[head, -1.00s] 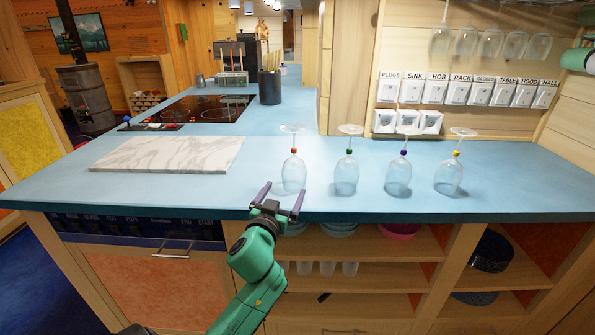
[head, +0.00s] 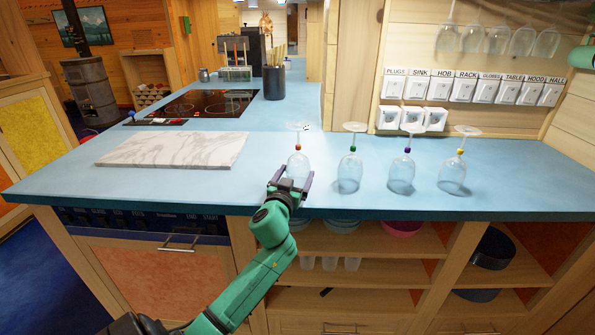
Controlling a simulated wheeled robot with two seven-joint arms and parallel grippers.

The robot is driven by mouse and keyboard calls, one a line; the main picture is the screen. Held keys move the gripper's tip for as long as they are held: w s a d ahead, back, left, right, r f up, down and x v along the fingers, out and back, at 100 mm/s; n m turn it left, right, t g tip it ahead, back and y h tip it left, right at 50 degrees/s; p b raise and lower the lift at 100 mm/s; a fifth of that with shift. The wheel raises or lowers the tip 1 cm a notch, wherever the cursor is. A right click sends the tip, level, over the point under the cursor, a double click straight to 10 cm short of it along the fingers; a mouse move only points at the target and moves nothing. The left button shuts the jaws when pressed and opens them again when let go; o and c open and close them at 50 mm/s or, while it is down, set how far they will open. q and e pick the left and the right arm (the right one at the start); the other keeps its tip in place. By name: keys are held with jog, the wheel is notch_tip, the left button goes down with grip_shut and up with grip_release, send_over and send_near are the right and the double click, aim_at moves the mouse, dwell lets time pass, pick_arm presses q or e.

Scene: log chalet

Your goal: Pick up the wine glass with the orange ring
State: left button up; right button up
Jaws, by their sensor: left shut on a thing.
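The wine glass with the orange ring (head: 298,158) stands upside down on the blue counter, leftmost in a row of glasses. Its ring sits on the stem just above the bowl. My left gripper (head: 291,183) is at the counter's front edge, with its two fingers on either side of the bowl, shut on it. The lower front of the bowl is partly hidden by the gripper. The glasses with the green ring (head: 349,172), the purple ring (head: 401,174) and the yellow ring (head: 453,172) stand inverted to the right. My right gripper is not in view.
A marble board (head: 172,149) lies to the left on the counter (head: 270,142). A hob (head: 205,103) and a dark utensil pot (head: 274,82) are farther back. Several glasses hang at the upper right. Labelled switches (head: 465,88) line the wall. Open shelves are below.

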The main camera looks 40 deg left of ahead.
pick_arm(q)
jog(key=shift+r, duration=0.35)
notch_tip(320, 180, up, 18)
jog(key=r+p, duration=0.1)
jog(key=p, duration=0.2)
send_over(296, 128)
jog(key=shift+s+f, duration=0.1)
jog(key=shift+f, duration=0.15)
jog(key=shift+r, duration=0.45)
jog(key=shift+f, duration=0.1)
